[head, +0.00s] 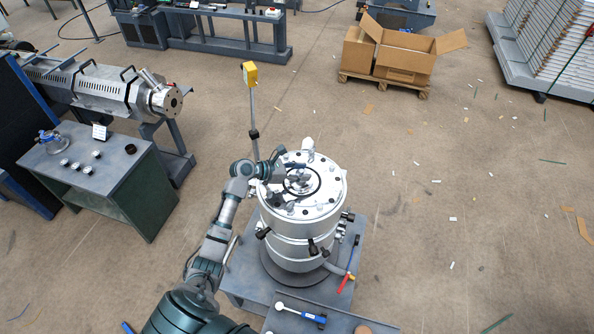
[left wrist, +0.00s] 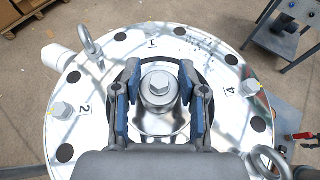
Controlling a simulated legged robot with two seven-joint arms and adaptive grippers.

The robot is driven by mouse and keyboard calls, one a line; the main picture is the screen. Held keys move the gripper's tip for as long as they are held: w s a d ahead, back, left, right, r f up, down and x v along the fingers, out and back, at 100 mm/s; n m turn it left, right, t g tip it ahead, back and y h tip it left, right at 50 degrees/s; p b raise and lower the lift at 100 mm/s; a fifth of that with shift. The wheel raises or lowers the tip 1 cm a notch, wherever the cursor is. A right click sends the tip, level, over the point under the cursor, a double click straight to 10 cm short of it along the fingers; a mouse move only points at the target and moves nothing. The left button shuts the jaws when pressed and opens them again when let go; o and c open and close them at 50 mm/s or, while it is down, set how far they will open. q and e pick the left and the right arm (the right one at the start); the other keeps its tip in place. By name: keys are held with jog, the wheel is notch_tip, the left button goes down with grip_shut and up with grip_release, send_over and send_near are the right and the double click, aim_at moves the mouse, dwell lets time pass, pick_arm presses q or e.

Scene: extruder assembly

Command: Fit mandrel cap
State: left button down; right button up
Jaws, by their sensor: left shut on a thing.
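The extruder head (head: 302,225) is a tall silver cylinder with a round, bolted top flange. In the left wrist view the flange (left wrist: 93,125) shows a dark ring at its centre. The mandrel cap (left wrist: 158,92), a round silver piece with a hex bolt on top, sits at the middle of that ring. My left gripper (left wrist: 160,80) reaches down over the flange with its blue-padded fingers on either side of the cap, shut on it. In the head view the left gripper (head: 284,174) is over the flange. Whether the cap touches its seat is hidden. My right gripper is not in view.
Eyebolts (left wrist: 90,45) and hex bolts (left wrist: 62,110) stand up from the flange around the fingers. A blue-handled mallet (head: 300,314) lies on the base plate. A green bench (head: 140,190) with small parts stands at left. A yellow-topped post (head: 251,105) rises behind the head.

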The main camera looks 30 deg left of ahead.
pick_arm(q)
jog(key=shift+d, duration=0.55)
jog(key=c, duration=0.7)
grip_release()
jog(key=shift+d, duration=0.1)
jog(key=shift+o, duration=0.7)
jog(key=shift+d+r, duration=0.1)
jog(key=shift+d, duration=0.1)
jog(key=shift+d+r, duration=0.15)
jog(key=shift+d, duration=0.35)
jog(key=v, duration=0.7)
jog(key=a+v, duration=0.1)
jog(key=v, duration=0.3)
jog(key=shift+w+a, duration=0.1)
jog(key=shift+s, duration=0.25)
jog(key=shift+s+d+r, duration=0.1)
jog(key=shift+d+r, duration=0.3)
jog(key=shift+d, duration=0.45)
